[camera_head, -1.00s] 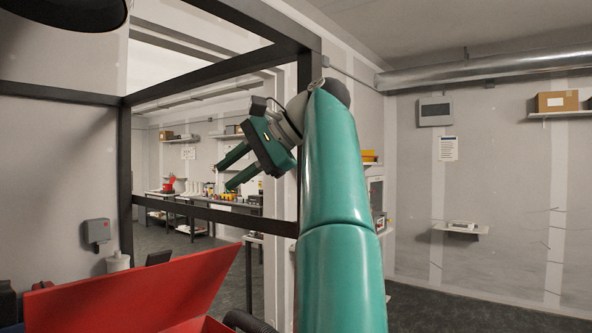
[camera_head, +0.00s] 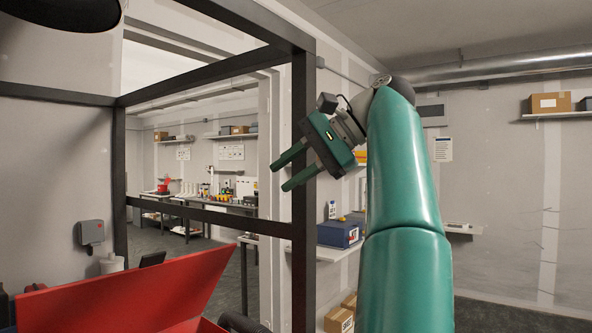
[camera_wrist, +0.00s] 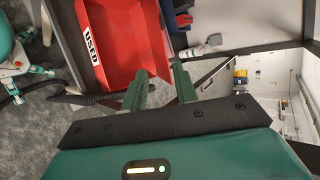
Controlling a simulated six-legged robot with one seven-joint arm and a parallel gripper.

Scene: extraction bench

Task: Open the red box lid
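The red box (camera_head: 208,326) is at the bottom left of the head view, mostly cut off by the frame edge. Its red lid (camera_head: 130,292) stands tilted up, so the box looks open. In the wrist view a red surface (camera_wrist: 122,55) with a white "USED" label lies beyond my fingers. My gripper (camera_head: 279,178) is up in the air, to the right of and well above the lid, touching nothing. Its two green fingers are apart and empty, and they also show in the wrist view (camera_wrist: 158,76).
A black frame (camera_head: 302,190) with a crossbar stands behind my gripper. A blue box (camera_head: 338,234) sits on a shelf behind my arm, with cardboard boxes (camera_head: 340,318) below. A black hose (camera_head: 240,323) lies beside the red box. A far workbench (camera_head: 200,207) holds small items.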

